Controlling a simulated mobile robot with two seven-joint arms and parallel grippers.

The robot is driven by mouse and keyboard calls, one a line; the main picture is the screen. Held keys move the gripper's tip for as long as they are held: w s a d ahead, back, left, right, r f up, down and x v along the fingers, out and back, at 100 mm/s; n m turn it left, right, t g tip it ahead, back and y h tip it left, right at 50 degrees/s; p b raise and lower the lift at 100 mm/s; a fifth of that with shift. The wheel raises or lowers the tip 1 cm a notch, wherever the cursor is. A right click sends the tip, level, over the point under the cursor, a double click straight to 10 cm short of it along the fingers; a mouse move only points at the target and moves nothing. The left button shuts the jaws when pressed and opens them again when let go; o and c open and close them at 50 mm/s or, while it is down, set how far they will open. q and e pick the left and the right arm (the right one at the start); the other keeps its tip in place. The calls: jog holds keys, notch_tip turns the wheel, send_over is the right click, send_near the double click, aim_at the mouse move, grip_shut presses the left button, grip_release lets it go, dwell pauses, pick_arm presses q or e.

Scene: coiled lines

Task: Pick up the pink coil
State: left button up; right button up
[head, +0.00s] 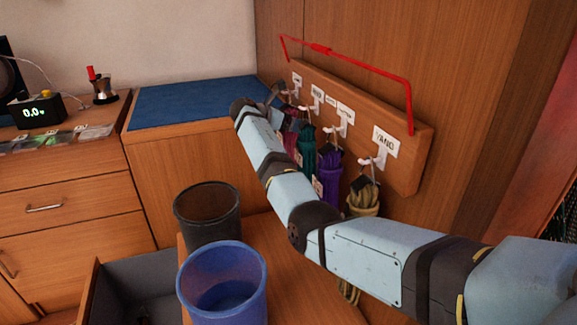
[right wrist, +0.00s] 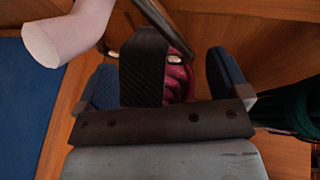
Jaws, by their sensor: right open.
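The pink coil (head: 290,143) hangs on the wooden hook board, mostly hidden behind my right arm in the head view. In the right wrist view the dark pink coil (right wrist: 177,82) shows between the two blue finger pads, partly covered by a dark textured band (right wrist: 143,68). My right gripper (right wrist: 165,80) is open, with one finger on each side of the coil and visible gaps beside it. In the head view my right gripper (head: 275,98) is small and partly hidden by its own wrist. My left gripper is not in view.
A teal coil (head: 305,153), a purple coil (head: 329,178) and a tan coil (head: 363,197) hang to the right on the board (head: 420,165). A red bar (head: 365,65) spans above it. A black bin (head: 207,215) and a blue bin (head: 222,285) stand below.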

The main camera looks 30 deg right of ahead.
jog(key=shift+d, duration=0.1)
jog(key=shift+r, duration=0.1)
grip_shut()
dwell(0.3)
